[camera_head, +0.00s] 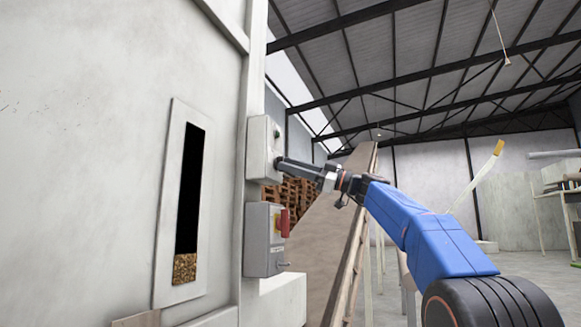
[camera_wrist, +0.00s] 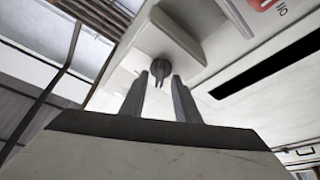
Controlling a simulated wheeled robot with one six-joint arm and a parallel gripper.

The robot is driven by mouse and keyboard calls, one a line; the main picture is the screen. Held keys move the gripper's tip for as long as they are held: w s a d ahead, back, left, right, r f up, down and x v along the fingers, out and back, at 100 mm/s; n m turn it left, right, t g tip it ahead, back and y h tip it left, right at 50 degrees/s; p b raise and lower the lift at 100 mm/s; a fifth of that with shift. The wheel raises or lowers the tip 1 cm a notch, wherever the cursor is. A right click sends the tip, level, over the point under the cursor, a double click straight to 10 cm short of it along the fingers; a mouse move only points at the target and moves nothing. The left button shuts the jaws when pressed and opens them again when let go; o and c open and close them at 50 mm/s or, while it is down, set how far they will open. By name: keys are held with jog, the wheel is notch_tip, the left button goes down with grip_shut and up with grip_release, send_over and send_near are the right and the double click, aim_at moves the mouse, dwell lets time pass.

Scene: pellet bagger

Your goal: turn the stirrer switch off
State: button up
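An upper grey switch box (camera_head: 261,140) is mounted on the edge of the pale machine wall. My gripper (camera_head: 281,163) reaches its right-facing side in the head view. In the wrist view a small dark knob (camera_wrist: 161,74) shows on a pale box, beyond and between the two fingers of my gripper (camera_wrist: 157,80). The fingers are apart, with a gap between them. I cannot tell whether they touch the knob, nor its turned position. A lower grey box (camera_head: 262,257) carries a red handle (camera_head: 283,222) on a yellow plate. Its label is too small to read.
A tall sight window (camera_head: 190,190) in the wall shows pellets (camera_head: 186,268) at its bottom. A sloping brown panel (camera_head: 325,245) stands right of the boxes, behind my arm. A pale ledge (camera_head: 285,297) juts out below the lower box.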

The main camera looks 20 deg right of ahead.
jog(key=v, duration=1.7)
jog(key=s+a+f+m+h, duration=0.3)
jog(key=s+a+f+m, duration=0.15)
jog(key=f, duration=0.45)
jog(key=s+a+f+m+g+h, duration=0.1)
jog(key=s+a+f+m+h, duration=0.25)
jog(key=a+f, duration=0.45)
jog(key=s+a+f+m+h, duration=0.3)
jog(key=a+f+m, duration=0.15)
jog(key=f, duration=0.65)
jog(key=s+d+f+m+g+h, duration=0.1)
jog(key=s+d+f+m+h, duration=0.1)
jog(key=s+f, duration=0.6)
jog(key=s+d+f+m+g+h, duration=0.1)
jog(key=s+d+f+m+h, duration=0.2)
jog(key=s+f, duration=0.6)
jog(key=s+d+f+m+g+h, duration=0.1)
jog(key=s+f+h, duration=0.4)
jog(key=f, duration=1.5)
jog(key=s+d+m, duration=0.1)
jog(key=s+d, duration=0.1)
jog(key=s, duration=0.2)
jog(key=shift+h, duration=0.25)
